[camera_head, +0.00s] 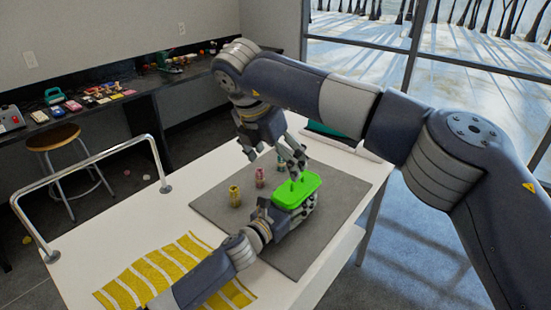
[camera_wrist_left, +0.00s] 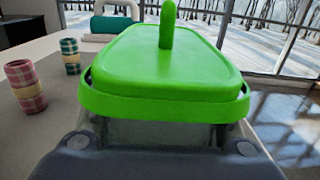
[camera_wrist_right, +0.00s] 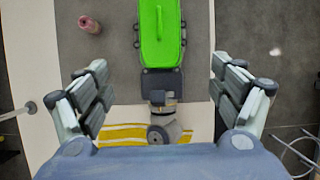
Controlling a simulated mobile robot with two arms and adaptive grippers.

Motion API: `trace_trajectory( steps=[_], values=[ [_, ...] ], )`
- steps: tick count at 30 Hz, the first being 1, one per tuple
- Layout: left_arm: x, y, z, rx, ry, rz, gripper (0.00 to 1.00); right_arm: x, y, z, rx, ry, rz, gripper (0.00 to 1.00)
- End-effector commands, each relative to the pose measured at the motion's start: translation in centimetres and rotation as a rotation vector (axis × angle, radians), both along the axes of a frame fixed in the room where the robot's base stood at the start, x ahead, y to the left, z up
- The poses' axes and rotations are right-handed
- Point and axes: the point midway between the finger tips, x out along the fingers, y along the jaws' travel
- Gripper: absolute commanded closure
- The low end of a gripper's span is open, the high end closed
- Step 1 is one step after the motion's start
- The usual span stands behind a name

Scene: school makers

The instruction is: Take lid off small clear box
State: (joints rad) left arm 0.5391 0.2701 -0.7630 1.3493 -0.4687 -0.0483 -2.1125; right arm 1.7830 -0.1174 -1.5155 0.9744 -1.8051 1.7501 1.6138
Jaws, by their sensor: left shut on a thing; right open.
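The small clear box (camera_wrist_left: 150,132) has its green lid (camera_head: 297,190) on top, with an upright green handle (camera_wrist_left: 167,25) at the lid's middle. The box is mostly hidden under the lid and behind my gripper in the head view. My left gripper (camera_head: 303,204) is shut on the box from its near end, below the lid. My right gripper (camera_head: 297,162) is open and empty, pointing down above the table near the lid. In the right wrist view the lid (camera_wrist_right: 161,50) lies ahead, between and beyond the open fingers (camera_wrist_right: 160,80).
A grey mat (camera_head: 325,215) lies on the white table. On it stand a yellow canister (camera_head: 234,196), a pink checked canister (camera_head: 259,177) and a teal one (camera_head: 281,162), left of the box. A yellow striped cloth (camera_head: 160,275) lies at the near left. A metal rail (camera_head: 95,159) edges the table.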

Motion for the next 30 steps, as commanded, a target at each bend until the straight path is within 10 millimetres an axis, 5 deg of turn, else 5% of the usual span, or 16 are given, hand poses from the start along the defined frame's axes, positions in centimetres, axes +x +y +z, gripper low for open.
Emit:
trace_trajectory(
  steps=[7,21,30],
  values=[
    [-0.1,0.0,-0.3,0.001,0.004,0.0,0.9,0.6,-0.4,-1.9,0.003,-0.005,-0.023,0.13],
    [-0.1,0.0,-0.3,0.001,0.004,0.0,0.9,3.2,-2.2,-9.5,0.004,-0.004,-0.021,0.13],
    [-0.1,0.0,-0.3,0.001,0.004,0.0,0.9,3.8,-2.6,-11.1,0.004,-0.006,-0.02,0.13]
  ],
)
